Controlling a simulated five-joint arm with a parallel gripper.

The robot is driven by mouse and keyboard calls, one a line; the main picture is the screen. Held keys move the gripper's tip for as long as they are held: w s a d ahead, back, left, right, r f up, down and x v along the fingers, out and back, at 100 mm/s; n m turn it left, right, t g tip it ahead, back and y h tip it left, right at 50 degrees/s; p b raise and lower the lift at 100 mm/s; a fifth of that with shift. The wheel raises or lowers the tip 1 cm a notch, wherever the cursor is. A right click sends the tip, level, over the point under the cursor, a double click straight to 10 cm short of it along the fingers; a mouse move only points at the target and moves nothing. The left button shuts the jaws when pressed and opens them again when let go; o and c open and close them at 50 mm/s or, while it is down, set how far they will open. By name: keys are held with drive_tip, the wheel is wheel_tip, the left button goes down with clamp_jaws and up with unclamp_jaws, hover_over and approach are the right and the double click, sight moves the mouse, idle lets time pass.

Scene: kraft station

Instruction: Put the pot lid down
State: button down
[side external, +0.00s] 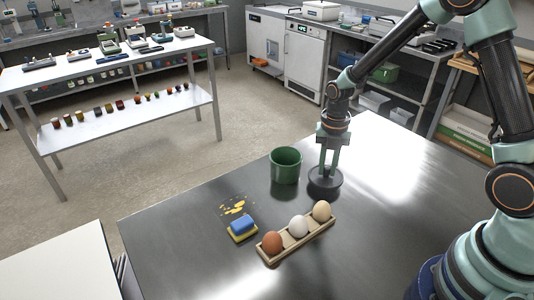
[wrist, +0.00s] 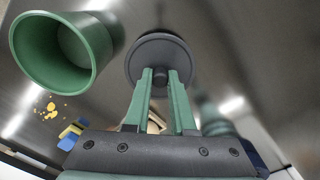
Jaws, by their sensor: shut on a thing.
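The pot lid is a dark grey disc with a knob, below my gripper in the side view (side external: 325,187) and ahead of it in the wrist view (wrist: 143,65). My gripper (side external: 326,166) points down with its fingers (wrist: 160,78) shut on the lid's knob. I cannot tell whether the lid's underside touches the table or hangs just above it. A green pot (side external: 285,168) stands open and upright on the table just left of the lid, apart from it. In the wrist view the pot (wrist: 98,45) shows its empty-looking inside.
A wooden holder (side external: 269,260) with three eggs lies in front of the lid on the metal table (side external: 190,245). A blue and yellow sponge (side external: 242,226) sits left of it, beside yellow crumbs (side external: 235,208). The table right of the lid is clear.

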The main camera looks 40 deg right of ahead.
drive_tip(key=shift+f, duration=0.95)
drive_tip(key=shift+f, duration=0.1)
drive_tip(key=c, duration=0.8)
unclamp_jaws()
drive_tip(key=shift+o, duration=0.2)
wheel_tip(320, 180, up, 12)
wheel_tip(320, 180, up, 8)
drive_tip(key=m+t, duration=0.3)
drive_tip(key=m, duration=0.9)
hover_over(327, 168)
drive_tip(key=s+a, duration=0.2)
drive_tip(key=s, duration=0.3)
drive_tip(key=s+a+r+m+t, duration=0.2)
drive_tip(key=s+m, duration=0.4)
drive_tip(key=m, duration=0.9)
drive_tip(key=shift+s+r+t, duration=0.25)
drive_tip(key=shift+r+t, duration=0.05)
drive_tip(key=shift+r, duration=0.55)
